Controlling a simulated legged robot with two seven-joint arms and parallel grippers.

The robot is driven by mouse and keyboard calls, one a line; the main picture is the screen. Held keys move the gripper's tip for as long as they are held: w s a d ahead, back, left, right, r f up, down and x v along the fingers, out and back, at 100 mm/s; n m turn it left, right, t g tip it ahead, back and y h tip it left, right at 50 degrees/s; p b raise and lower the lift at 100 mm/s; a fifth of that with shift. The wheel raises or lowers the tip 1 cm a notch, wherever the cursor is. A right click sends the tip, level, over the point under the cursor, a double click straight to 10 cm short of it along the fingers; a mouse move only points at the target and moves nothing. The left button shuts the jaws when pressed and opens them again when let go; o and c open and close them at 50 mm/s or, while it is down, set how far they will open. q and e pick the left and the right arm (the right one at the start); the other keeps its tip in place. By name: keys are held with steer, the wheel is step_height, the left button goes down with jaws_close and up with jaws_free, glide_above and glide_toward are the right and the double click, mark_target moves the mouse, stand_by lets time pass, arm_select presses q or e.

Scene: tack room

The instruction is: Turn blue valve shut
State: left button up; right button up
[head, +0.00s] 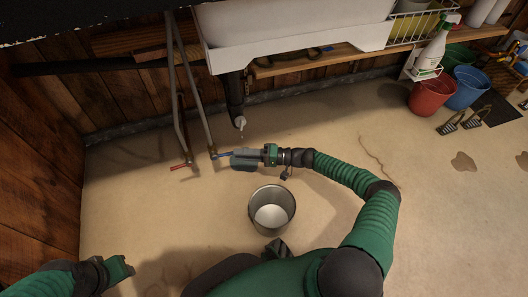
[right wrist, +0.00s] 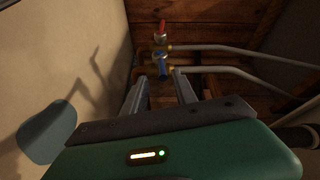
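The blue valve's handle (head: 223,155) is at the lower end of a grey pipe and points right, toward my right gripper (head: 234,158). In the right wrist view the blue valve (right wrist: 161,63) sits just beyond and between the tips of my right gripper (right wrist: 160,78). The two fingers are apart, with nothing held between them. I cannot tell whether either finger touches the handle. The red valve (head: 181,166) is on the neighbouring pipe, to the left; it also shows above the blue one in the wrist view (right wrist: 161,30). My left gripper (head: 120,268) is at lower left, its fingers unclear.
A metal bucket (head: 257,207) with pale contents stands on the floor near my right forearm. A dark drain pipe (head: 235,92) hangs from the white sink (head: 290,45) above the gripper. Red (head: 431,97) and blue (head: 466,92) buckets stand at right. The floor at left is clear.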

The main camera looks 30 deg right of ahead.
steer(key=p+v, duration=0.3)
steer(key=v, duration=0.9)
steer(key=shift+s+d, duration=0.25)
